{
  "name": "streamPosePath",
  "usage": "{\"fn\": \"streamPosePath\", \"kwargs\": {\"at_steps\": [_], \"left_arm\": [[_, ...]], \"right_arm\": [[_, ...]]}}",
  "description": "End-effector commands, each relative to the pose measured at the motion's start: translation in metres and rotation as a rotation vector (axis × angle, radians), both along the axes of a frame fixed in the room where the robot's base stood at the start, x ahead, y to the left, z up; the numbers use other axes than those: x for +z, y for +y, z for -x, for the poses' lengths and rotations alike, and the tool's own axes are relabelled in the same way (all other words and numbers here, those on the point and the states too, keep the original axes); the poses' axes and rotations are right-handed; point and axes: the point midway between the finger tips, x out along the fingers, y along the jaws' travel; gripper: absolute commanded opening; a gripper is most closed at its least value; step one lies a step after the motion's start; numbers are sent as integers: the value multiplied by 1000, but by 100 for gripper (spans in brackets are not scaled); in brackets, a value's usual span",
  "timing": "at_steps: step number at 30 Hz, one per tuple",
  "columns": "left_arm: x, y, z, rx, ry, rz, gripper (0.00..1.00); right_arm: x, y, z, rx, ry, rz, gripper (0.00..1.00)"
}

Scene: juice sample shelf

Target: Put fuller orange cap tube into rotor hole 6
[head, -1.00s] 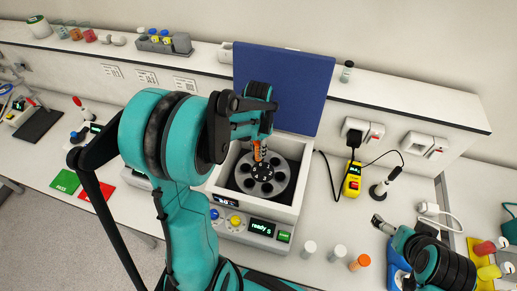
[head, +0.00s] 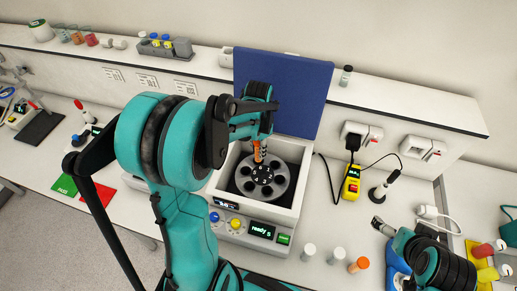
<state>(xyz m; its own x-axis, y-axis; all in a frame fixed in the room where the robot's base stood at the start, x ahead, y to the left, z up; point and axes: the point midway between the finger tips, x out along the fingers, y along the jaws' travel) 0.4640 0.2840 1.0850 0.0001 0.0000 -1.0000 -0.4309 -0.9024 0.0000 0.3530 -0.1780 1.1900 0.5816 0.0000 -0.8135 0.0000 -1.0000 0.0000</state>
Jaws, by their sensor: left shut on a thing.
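My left gripper (head: 259,148) is above the rotor (head: 264,190) of the open centrifuge (head: 226,212), near the hub's back edge. It is shut on a tube, mostly hidden, with orange (head: 257,153) showing at the fingers. I cannot tell whether its lower end is inside a hole. The rotor has several round dark holes and a numbered black hub; the number 6 is too small to make out. Another orange cap tube (head: 358,265) stands on the bench at front right. My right gripper (head: 378,224) is at lower right, apart from the tubes; its jaw opening is unclear.
Two white-capped tubes (head: 308,252) (head: 338,255) stand beside the bench orange one. The raised blue lid (head: 284,85) is behind the rotor. The centrifuge display (head: 262,230) reads "ready". A yellow device (head: 352,183) with cables stands to the right. Green (head: 64,186) and red mats lie left.

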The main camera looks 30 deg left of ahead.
Motion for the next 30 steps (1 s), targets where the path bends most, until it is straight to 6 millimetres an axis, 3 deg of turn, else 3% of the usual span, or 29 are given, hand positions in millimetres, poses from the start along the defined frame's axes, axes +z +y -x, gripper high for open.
{"fn": "streamPosePath", "kwargs": {"at_steps": [30], "left_arm": [[-16,0,0,0,0,0,0]], "right_arm": [[-15,0,0,0,0,0,100]]}}
